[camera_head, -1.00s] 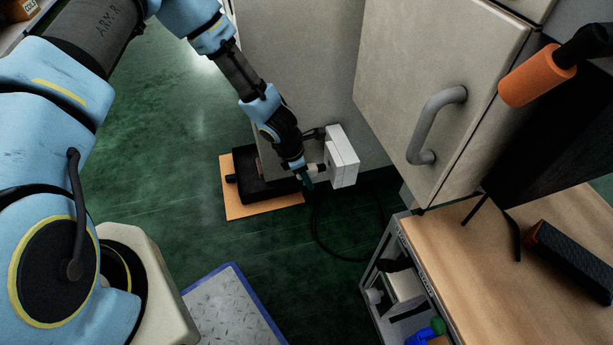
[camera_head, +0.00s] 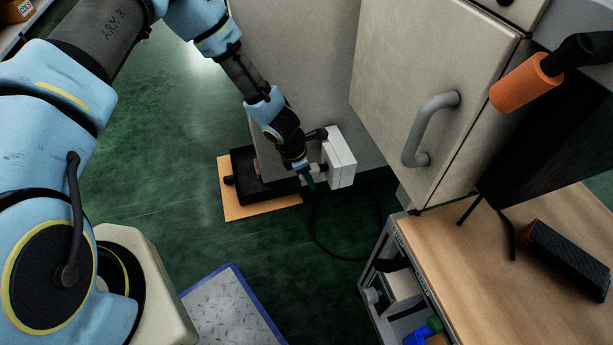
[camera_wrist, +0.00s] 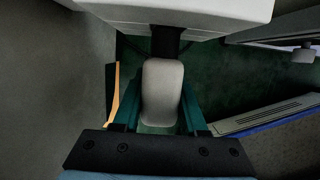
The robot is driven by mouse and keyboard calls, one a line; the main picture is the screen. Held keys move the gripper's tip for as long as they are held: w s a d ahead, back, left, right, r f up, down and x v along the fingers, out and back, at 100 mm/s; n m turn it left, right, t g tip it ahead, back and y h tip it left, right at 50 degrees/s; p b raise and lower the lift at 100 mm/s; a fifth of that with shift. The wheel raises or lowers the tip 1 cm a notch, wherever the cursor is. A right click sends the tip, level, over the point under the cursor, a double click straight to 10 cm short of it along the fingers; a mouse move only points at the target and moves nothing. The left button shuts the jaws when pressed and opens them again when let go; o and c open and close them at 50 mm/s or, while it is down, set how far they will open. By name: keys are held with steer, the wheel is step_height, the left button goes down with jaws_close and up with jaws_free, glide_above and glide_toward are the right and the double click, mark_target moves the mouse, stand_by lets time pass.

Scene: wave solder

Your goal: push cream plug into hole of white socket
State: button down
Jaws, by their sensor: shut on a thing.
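The white socket (camera_head: 340,160) is a box on the side of the grey cabinet; it also spans the top of the wrist view (camera_wrist: 185,12). My gripper (camera_head: 308,180) is beside the socket's left side. In the wrist view its green fingers (camera_wrist: 163,112) are shut on the cream plug (camera_wrist: 163,88). A black part (camera_wrist: 168,44) of the plug runs from the cream body up to the socket's edge. The hole is hidden, so I cannot tell how far the plug is in. In the head view the cream plug (camera_head: 315,171) is mostly covered by my gripper.
A black item (camera_head: 262,185) rests on an orange-tan board (camera_head: 240,207) below my gripper. A black cable (camera_head: 345,254) loops on the green floor. A cabinet door with a grey handle (camera_head: 428,130) and a wooden bench (camera_head: 450,245) are at right. A blue-edged metal plate (camera_head: 230,310) lies in front.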

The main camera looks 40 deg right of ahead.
steer(key=shift+s+d+p, duration=0.2)
steer(key=shift+d+p, duration=0.05)
steer(key=shift+d, duration=0.25)
steer(key=shift+s+d+p, duration=0.2)
steer(key=shift+d+p, duration=0.05)
steer(key=shift+d, duration=0.25)
steer(key=shift+c, duration=1.8)
jaws_free()
steer(key=shift+r, duration=0.1)
steer(key=p+v, duration=0.1)
steer(key=v, duration=0.9)
steer(key=shift+p, duration=0.3)
steer(key=shift+w+a+r, duration=0.1)
steer(key=shift+a+r, duration=0.05)
steer(key=shift+r, duration=0.1)
